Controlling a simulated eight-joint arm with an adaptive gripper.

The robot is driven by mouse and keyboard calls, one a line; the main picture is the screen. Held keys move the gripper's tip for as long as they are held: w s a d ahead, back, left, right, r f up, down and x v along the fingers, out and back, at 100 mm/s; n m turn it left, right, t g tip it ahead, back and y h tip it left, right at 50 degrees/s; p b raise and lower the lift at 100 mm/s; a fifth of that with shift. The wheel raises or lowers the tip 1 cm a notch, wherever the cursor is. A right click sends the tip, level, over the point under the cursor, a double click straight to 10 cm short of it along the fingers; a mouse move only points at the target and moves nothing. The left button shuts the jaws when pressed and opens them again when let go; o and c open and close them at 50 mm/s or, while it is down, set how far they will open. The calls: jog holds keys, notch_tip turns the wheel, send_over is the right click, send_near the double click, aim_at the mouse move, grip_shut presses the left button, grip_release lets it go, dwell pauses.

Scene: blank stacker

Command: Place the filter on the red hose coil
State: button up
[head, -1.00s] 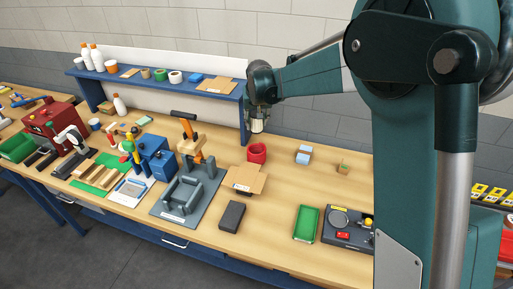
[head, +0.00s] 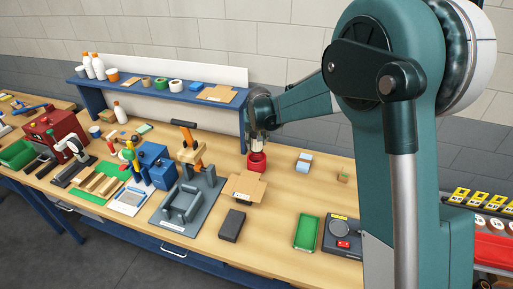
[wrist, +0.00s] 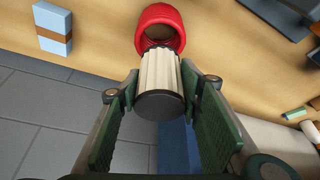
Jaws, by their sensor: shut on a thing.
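The red hose coil (head: 257,162) stands on the wooden bench, and it also shows at the top of the wrist view (wrist: 160,24). My gripper (wrist: 159,108) is shut on the filter (wrist: 159,75), a cream pleated cylinder with a dark end cap, held between the two green finger pads. In the head view my gripper (head: 258,140) is just above the red hose coil. The filter is small there and partly lost against the coil. In the wrist view the filter's far end overlaps the near edge of the coil; I cannot tell whether they touch.
A blue and white block (head: 304,161) and a small wooden block (head: 343,173) stand to the right. The blue shelf (head: 160,90) is behind left. Bench between coil and green tray (head: 307,231) is clear.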

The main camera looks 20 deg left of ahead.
aim_at(257, 146)
jog(key=shift+f, duration=1.85)
jog(key=shift+f, duration=0.15)
jog(key=o, duration=0.9)
jog(key=shift+v, duration=6.15)
jog(key=shift+a, duration=0.1)
